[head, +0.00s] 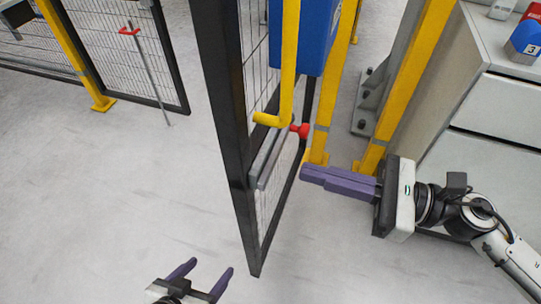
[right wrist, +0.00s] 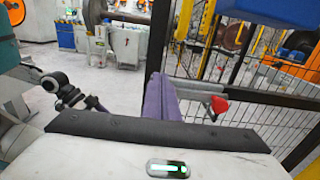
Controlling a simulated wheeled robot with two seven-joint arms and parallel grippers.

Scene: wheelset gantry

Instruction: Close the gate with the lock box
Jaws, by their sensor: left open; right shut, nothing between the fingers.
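The gate (head: 236,165) is a black-framed mesh panel, seen at a steep angle in the middle of the head view. It stands open, with bare floor between it and the fence on the left. The blue lock box (head: 303,38) is at its upper part, partly cut off by the picture's top. A yellow handle (head: 289,70) and a red knob (head: 300,131) are below and beside it. The knob also shows in the right wrist view (right wrist: 218,104). My right gripper (head: 304,172) is shut and empty, just right of the gate below the knob. My left gripper (head: 210,268) is open and empty, low and left of the gate.
Yellow posts (head: 408,85) stand right of the gate, beside a grey cabinet (head: 503,105). Another mesh fence panel (head: 120,50) with a red-topped rod (head: 148,75) is at the far left. The floor (head: 110,190) left of the gate is clear.

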